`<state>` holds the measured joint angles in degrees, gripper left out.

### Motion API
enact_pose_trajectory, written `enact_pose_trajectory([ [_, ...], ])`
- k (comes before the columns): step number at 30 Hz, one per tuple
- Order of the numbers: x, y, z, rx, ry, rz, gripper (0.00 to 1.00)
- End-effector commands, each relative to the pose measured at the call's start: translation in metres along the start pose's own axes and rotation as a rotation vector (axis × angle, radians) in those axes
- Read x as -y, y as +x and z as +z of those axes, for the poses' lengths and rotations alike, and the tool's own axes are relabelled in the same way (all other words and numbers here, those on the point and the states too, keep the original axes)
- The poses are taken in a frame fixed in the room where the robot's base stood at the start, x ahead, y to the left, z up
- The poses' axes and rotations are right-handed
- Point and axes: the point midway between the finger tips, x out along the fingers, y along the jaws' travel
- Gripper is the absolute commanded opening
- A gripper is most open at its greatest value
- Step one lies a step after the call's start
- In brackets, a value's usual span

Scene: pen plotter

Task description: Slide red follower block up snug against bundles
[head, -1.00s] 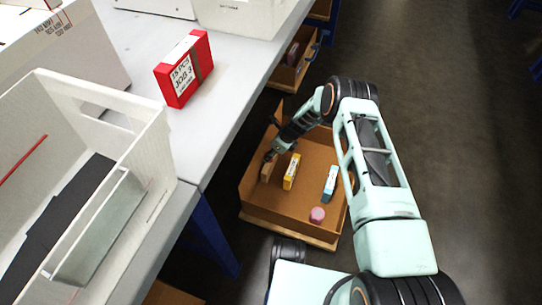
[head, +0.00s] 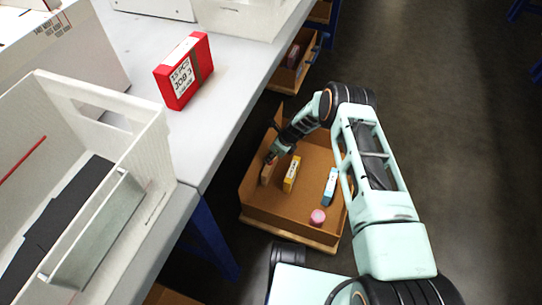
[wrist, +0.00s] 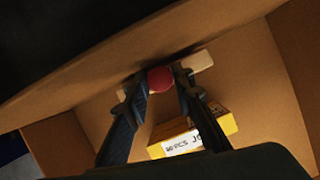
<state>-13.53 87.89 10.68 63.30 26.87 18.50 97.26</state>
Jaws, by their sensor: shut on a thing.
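The follower block is a light wooden bar (wrist: 203,60) with a round red knob (wrist: 160,79). My gripper (wrist: 160,82) is shut on the red knob, one finger on each side. In the head view the tan block (head: 266,174) stands upright near the left wall of an open cardboard drawer, under my gripper (head: 270,157). A yellow bundle (head: 291,174) stands to its right, with a gap between them. The yellow bundle also shows in the wrist view (wrist: 228,124), with white labels. A blue bundle (head: 330,186) stands farther right.
The drawer (head: 285,221) has low brown walls around the block and bundles. A pink round object (head: 317,216) sits near its front. A grey bench (head: 230,85) overhangs on the left, carrying a red box (head: 183,72) and a white bin (head: 158,150).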

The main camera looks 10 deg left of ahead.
Motion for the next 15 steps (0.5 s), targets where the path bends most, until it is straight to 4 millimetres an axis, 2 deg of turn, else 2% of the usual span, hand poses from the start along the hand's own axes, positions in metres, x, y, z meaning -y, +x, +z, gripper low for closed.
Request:
enact_pose_trajectory([
  [4,0.001,-0.002,-0.004,-0.001,0.001,0.001,0.00],
  [8,0.005,-0.009,-0.018,-0.002,0.004,0.000,0.00],
  [11,0.009,-0.017,-0.037,-0.002,0.008,0.001,0.00],
  [15,0.017,-0.032,-0.074,-0.003,0.009,0.001,0.00],
])
